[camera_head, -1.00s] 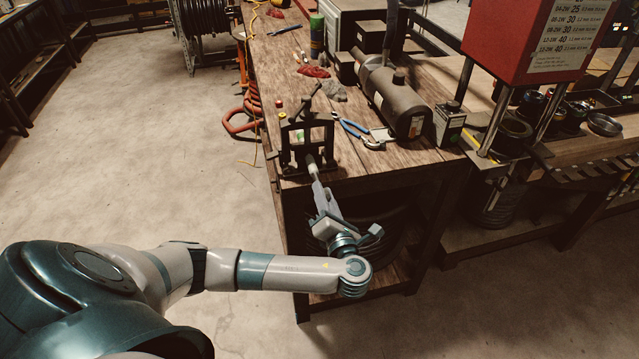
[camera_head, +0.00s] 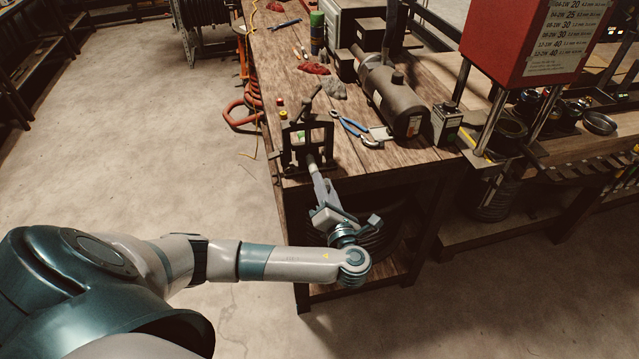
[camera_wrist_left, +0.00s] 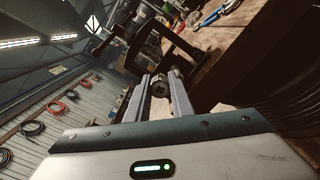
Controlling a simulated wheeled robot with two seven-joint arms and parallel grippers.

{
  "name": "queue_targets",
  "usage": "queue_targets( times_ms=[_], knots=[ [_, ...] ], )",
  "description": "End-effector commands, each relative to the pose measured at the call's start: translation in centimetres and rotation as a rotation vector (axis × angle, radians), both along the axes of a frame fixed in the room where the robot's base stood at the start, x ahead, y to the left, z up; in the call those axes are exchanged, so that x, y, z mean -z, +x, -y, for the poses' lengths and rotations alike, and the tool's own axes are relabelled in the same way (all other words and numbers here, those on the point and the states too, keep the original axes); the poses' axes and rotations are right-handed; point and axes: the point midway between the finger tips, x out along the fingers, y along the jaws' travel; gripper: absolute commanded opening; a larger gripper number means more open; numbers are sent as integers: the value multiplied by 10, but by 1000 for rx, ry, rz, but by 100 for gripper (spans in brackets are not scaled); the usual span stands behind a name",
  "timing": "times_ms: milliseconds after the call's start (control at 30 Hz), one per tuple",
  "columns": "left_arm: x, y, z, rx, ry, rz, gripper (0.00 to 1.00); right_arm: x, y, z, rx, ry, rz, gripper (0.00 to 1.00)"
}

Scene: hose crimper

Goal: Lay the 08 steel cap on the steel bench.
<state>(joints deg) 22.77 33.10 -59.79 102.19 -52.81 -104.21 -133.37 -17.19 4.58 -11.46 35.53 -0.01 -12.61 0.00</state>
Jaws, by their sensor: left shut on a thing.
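My left gripper (camera_head: 312,162) reaches up to the near end of the wooden bench, at a dark upright frame (camera_head: 303,135). In the left wrist view the two fingers (camera_wrist_left: 160,87) are shut on a small round metal piece (camera_wrist_left: 159,88), which looks like the steel cap; its 08 mark cannot be read. In the head view the piece is too small to make out clearly. I cannot pick out a separate steel bench with certainty. My right gripper is not in view.
The wooden bench (camera_head: 365,160) holds blue-handled pliers (camera_head: 352,127), a grey cylindrical machine (camera_head: 393,100) and red and grey rags. A red press head (camera_head: 525,40) on posts stands at right. Open floor (camera_head: 170,120) lies at left.

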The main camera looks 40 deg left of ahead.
Motion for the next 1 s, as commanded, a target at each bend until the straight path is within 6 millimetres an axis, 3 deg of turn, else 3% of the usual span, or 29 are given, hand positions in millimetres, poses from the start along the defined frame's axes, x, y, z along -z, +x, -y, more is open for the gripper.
queue_targets(
  times_ms=[267, 467, 800, 1000],
  knots=[
    [8, 6, 19, 122, 0, 1, 0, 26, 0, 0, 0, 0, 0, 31],
    [11, 7, 61, 354, -1, 4, 0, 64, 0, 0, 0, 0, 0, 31],
    [-10, -25, 141, 762, 1, 4, 0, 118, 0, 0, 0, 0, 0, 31],
    [-19, -37, 158, 847, 0, 1, 0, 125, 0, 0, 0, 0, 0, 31]
  ],
)
